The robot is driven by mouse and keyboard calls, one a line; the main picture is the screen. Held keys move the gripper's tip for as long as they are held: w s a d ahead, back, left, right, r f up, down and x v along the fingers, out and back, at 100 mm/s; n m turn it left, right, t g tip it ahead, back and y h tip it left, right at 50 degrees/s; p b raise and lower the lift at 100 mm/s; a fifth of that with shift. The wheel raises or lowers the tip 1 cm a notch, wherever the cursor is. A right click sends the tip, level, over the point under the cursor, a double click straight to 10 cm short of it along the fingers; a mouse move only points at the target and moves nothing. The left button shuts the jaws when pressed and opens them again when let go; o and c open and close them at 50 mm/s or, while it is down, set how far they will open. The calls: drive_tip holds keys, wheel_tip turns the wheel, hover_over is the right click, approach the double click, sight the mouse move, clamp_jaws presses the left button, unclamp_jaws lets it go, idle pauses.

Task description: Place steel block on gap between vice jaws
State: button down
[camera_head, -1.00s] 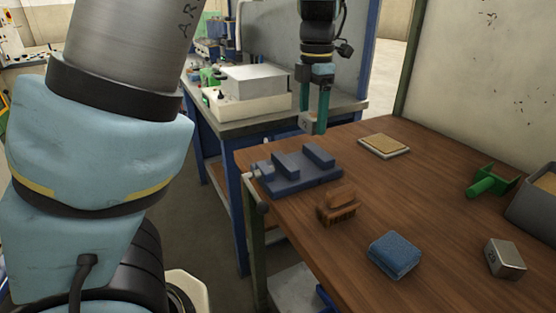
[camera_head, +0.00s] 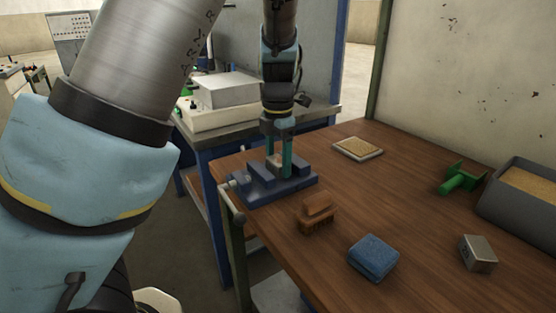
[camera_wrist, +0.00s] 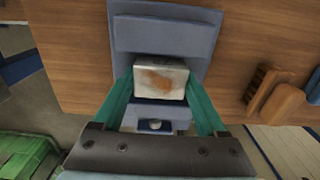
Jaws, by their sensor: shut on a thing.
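The blue vice (camera_head: 275,190) sits at the near left corner of the wooden table, its two raised jaws apart. My gripper (camera_head: 279,163) points down over the vice with its green fingers at the gap. In the wrist view my gripper (camera_wrist: 160,85) is shut on a steel block (camera_wrist: 160,78), a pale metal block with a rusty brown patch. The block lies between the far jaw (camera_wrist: 165,37) and the near part of the vice. Whether it touches the vice bed is hidden by the fingers and jaws. A second metal block (camera_head: 478,254) stands at the table's right.
A brown brush (camera_head: 317,213) and a blue sponge-like block (camera_head: 373,258) lie in front of the vice. A tan pad (camera_head: 357,148), a green tool (camera_head: 462,178) and a grey bin (camera_head: 515,197) stand farther right. The table's middle is clear.

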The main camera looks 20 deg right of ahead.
sight(278, 160)
unclamp_jaws()
idle(0.3)
wheel_tip(278, 160, up, 12)
drive_tip(key=w+a+f+m, duration=0.1)
drive_tip(key=a+f+m, duration=0.25)
drive_tip(key=a, duration=0.35)
drive_tip(key=w+a+f+m, duration=0.2)
drive_tip(key=a+m, duration=0.2)
drive_tip(key=a, duration=0.4)
drive_tip(key=s+a+f+m, duration=0.2)
drive_tip(key=s+a+m, duration=0.1)
drive_tip(key=a+m, duration=0.4)
drive_tip(key=s+a+f+m+t, duration=0.1)
drive_tip(key=s+a+f+m, duration=0.2)
drive_tip(key=a+m, duration=0.4)
drive_tip(key=shift+s+a+f+t, duration=0.2)
drive_tip(key=shift+s+a+t, duration=0.1)
drive_tip(key=shift+s+a, duration=0.25)
